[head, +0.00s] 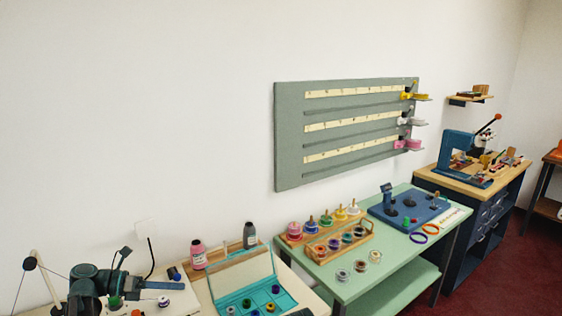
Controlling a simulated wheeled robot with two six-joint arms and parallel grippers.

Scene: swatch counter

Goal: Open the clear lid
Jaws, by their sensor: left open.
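A teal case (252,301) sits on the pale counter at the bottom of the head view, with several bobbins in its compartments. Its clear lid (243,277) stands raised and tilted back behind the compartments, with a teal edge; pale counter shows through it. A dark tip of my left gripper (301,312) just shows at the bottom edge, to the right of the case. It is open and appears apart from the lid; most of it is cut off by the frame. My right gripper is not in view.
A pink bottle (198,256) and a dark bottle (249,237) stand behind the lid. A teal machine (95,282) with thread is at left. A green table (340,290) at right holds a wooden spool rack (340,246) and loose bobbins. A grey board (290,140) hangs on the wall.

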